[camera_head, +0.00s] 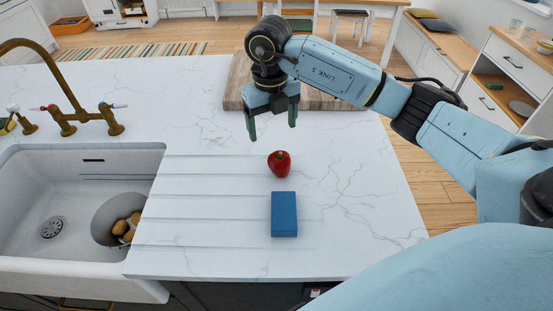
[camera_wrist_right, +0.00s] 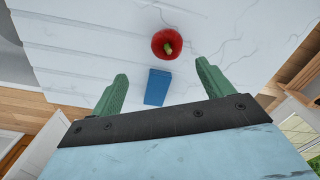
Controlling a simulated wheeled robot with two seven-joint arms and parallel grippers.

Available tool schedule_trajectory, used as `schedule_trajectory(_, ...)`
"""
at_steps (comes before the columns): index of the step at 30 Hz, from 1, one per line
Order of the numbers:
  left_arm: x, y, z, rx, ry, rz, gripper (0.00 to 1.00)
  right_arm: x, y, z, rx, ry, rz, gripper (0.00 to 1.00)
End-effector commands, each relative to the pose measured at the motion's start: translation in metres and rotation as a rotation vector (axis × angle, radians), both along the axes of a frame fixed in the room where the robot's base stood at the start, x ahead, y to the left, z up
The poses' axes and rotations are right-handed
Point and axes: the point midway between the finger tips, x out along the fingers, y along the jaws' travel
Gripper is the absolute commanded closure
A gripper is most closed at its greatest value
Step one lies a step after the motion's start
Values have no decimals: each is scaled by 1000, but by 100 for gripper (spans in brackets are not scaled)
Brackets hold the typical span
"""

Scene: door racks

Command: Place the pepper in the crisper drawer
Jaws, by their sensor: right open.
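A red pepper (camera_head: 279,164) with a short green stem stands on the white marble counter, just right of the drain grooves. It also shows in the right wrist view (camera_wrist_right: 170,43), beyond the fingertips. My right gripper (camera_head: 271,123) points down above the counter, a little behind the pepper in the head view. Its green fingers are apart with nothing between them; the right wrist view shows them open too (camera_wrist_right: 160,75). My left gripper is not in view. I do not make out a crisper drawer in either view.
A blue block (camera_head: 284,214) lies on the counter in front of the pepper. A wooden board (camera_head: 240,80) lies behind my gripper. A white sink (camera_head: 70,215) with a brass faucet (camera_head: 65,95) is at left, with brown items inside.

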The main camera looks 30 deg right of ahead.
Motion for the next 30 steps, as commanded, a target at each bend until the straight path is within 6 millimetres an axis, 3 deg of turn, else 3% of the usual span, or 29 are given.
schedule_trajectory(5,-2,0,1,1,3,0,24,-1,-13,-13,-50,15,-26,20)
schedule_trajectory(12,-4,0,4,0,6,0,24,-2,-15,-59,-46,15,-22,20)
schedule_trajectory(22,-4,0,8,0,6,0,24,-1,-16,-88,-43,13,-20,20)
schedule_trajectory(30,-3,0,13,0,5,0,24,0,-17,-125,-42,10,-20,20)
